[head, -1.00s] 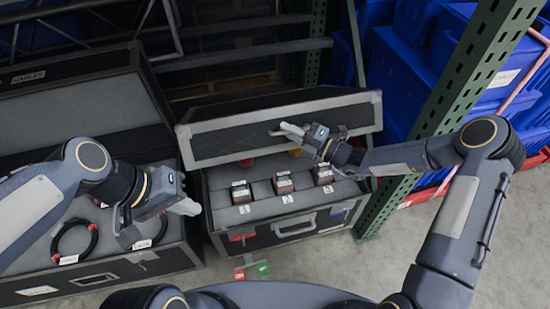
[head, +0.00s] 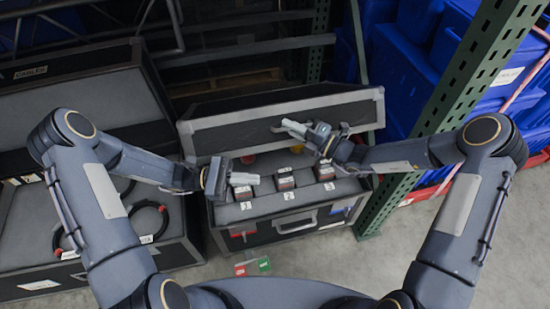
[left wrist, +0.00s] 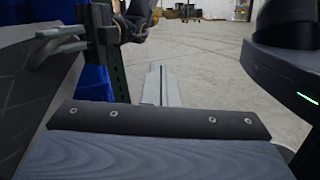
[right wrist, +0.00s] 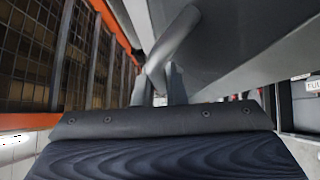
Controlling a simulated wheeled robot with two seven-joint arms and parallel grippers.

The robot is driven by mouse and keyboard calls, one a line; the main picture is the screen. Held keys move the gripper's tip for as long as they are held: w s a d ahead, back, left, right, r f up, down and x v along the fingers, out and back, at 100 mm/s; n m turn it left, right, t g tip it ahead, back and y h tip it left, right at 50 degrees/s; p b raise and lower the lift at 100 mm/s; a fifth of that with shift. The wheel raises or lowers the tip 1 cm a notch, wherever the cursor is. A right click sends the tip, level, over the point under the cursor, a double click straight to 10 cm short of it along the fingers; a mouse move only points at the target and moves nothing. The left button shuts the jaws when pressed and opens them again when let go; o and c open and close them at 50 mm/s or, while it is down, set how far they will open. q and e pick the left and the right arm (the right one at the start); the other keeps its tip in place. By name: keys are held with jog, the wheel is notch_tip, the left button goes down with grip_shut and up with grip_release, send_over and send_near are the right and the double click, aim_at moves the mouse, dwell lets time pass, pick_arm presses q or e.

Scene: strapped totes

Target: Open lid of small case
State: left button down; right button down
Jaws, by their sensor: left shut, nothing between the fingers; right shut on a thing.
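The small case (head: 300,240) stands on the floor in the middle of the head view. Its black lid (head: 225,137) with grey edges is raised and tilted back, showing grey foam and several labelled boxes inside. My right gripper (head: 292,128) is at the lid's front face, shut on the lid's grey handle; the handle (right wrist: 178,38) also shows between the fingers in the right wrist view. My left gripper (head: 252,181) is shut and empty over the left part of the open case, below the lid; I cannot tell whether it touches anything. Its closed fingers show in the left wrist view (left wrist: 160,85).
A larger open case (head: 60,240) with black cable coils stands close on the left. A green rack post (head: 465,85) rises at the right, with blue totes (head: 410,60) behind it. Bare concrete floor shows in front.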

pick_arm(q)
jog(key=w+d+f+n+t+y, duration=0.2)
jog(key=w+f+n+t+y, duration=0.1)
jog(key=f+n+t, duration=1.5)
jog(key=w+d+r+n+t, duration=0.1)
jog(key=w+d+r+n, duration=0.2)
jog(key=w+r, duration=0.5)
jog(key=shift+w+d+r+t, duration=0.35)
jog(key=shift+d+r, duration=0.25)
jog(key=shift+r, duration=1.2)
